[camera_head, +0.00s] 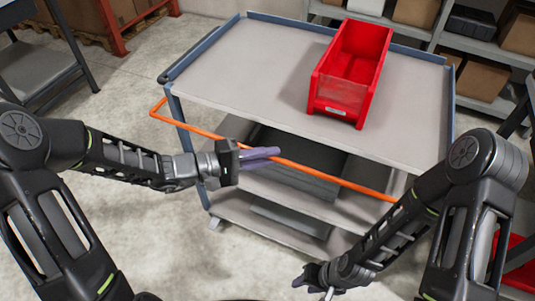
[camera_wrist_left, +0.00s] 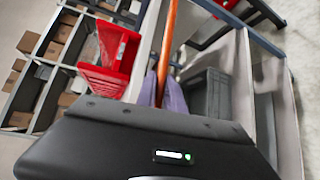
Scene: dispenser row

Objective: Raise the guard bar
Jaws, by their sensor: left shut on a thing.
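The orange guard bar (camera_head: 320,176) runs across the near side of the grey cart (camera_head: 250,60). In the head view it crosses in front of the space below the top deck. Its left end bends back toward the cart's left post. My left gripper (camera_head: 268,154) is shut on the bar, left of its middle. In the left wrist view the bar (camera_wrist_left: 169,45) runs up and away from the purple fingers (camera_wrist_left: 172,98). My right gripper (camera_head: 308,277) is low, in front of the cart and away from the bar; its finger gap is unclear.
A red open bin (camera_head: 352,65) stands on the cart's top deck. A dark grey crate (camera_head: 290,165) sits on the shelf below, behind the bar. Shelving with brown boxes (camera_head: 480,79) stands behind. Bare floor (camera_head: 120,225) lies to the left.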

